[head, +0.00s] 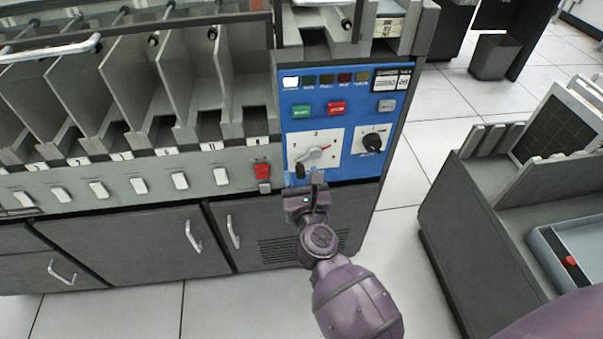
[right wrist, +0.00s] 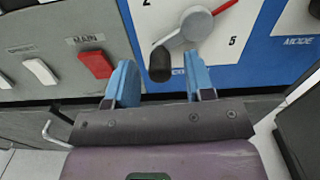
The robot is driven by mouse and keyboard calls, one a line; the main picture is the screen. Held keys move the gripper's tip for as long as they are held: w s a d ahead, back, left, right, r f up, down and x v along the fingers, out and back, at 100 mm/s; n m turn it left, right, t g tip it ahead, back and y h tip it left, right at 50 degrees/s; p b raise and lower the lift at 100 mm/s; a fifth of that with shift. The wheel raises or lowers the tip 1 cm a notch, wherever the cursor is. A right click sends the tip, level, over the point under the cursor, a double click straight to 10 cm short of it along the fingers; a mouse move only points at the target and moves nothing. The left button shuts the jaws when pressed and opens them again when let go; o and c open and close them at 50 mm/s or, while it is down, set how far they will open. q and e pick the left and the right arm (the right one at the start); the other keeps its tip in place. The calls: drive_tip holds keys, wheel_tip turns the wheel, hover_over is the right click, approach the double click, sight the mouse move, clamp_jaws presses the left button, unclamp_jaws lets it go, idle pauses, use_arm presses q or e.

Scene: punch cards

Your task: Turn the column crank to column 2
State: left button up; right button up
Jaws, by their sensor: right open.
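The column crank (head: 315,153) is a grey disc on a white dial plate in the blue control panel. Its grey arm slants down-left to a black knob (head: 300,171), and a red pointer points up-right. The crank hub (right wrist: 197,26) and the knob (right wrist: 160,65) also show in the right wrist view. I cannot tell which number the pointer marks. My right gripper (head: 309,179) is open just below the dial. Its blue fingers (right wrist: 161,84) stand apart in the wrist view, with the knob showing between them, not gripped. My left gripper is out of view.
A red main switch (head: 262,169) is left of the dial, and a black mode knob (head: 373,142) is right of it. Green (head: 302,111) and red (head: 336,108) buttons sit above. Card bins (head: 120,90) fill the left. A grey desk (head: 470,220) stands at right.

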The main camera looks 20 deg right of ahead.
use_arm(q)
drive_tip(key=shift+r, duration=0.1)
use_arm(e)
drive_tip(key=shift+w+d, duration=0.15)
drive_tip(key=shift+w, duration=0.35)
clamp_jaws()
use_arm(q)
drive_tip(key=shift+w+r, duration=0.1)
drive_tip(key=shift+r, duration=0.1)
use_arm(e)
drive_tip(key=shift+n, duration=0.3)
